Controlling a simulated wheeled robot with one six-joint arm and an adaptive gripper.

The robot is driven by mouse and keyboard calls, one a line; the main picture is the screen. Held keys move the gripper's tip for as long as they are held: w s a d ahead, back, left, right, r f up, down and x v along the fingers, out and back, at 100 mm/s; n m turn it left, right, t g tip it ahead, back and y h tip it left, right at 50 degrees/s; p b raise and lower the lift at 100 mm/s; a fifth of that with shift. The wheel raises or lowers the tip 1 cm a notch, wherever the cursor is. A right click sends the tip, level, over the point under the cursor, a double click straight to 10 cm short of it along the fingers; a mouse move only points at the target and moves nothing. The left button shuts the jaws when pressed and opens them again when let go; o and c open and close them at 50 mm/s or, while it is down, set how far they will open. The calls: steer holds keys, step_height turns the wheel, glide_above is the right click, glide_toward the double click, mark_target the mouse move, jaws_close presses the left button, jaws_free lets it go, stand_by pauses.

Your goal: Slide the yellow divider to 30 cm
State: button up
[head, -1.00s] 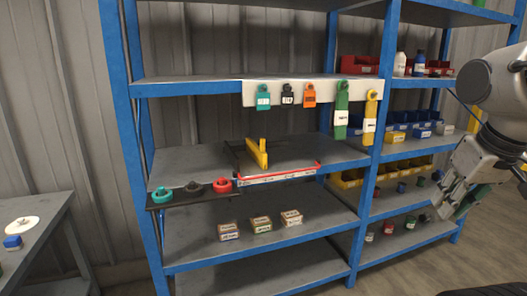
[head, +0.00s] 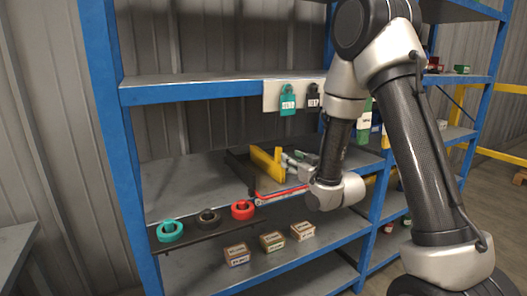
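The yellow divider (head: 266,163) stands upright on the middle shelf, above a red-edged rail (head: 278,192) along the shelf front. A scale strip with marks was legible as a strip only; its numbers are too small to read and my wrist now covers its right part. My gripper (head: 287,161) is at the right side of the divider, its fingers pointing left at it. The fingertips are very close to the divider; I cannot tell whether they touch it. The wrist hides much of the gripper, so its opening is unclear.
Small boxes (head: 271,241) stand on the shelf below. Tags (head: 287,100) hang from the white strip above. A blue upright (head: 108,130) bounds the shelf at left.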

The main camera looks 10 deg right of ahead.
mark_target(278, 153)
steer(key=x, duration=0.5)
steer(key=a+x, duration=0.1)
steer(key=x, duration=0.2)
steer(key=shift+w+r, duration=0.1)
steer(key=shift+w, duration=0.05)
jaws_close()
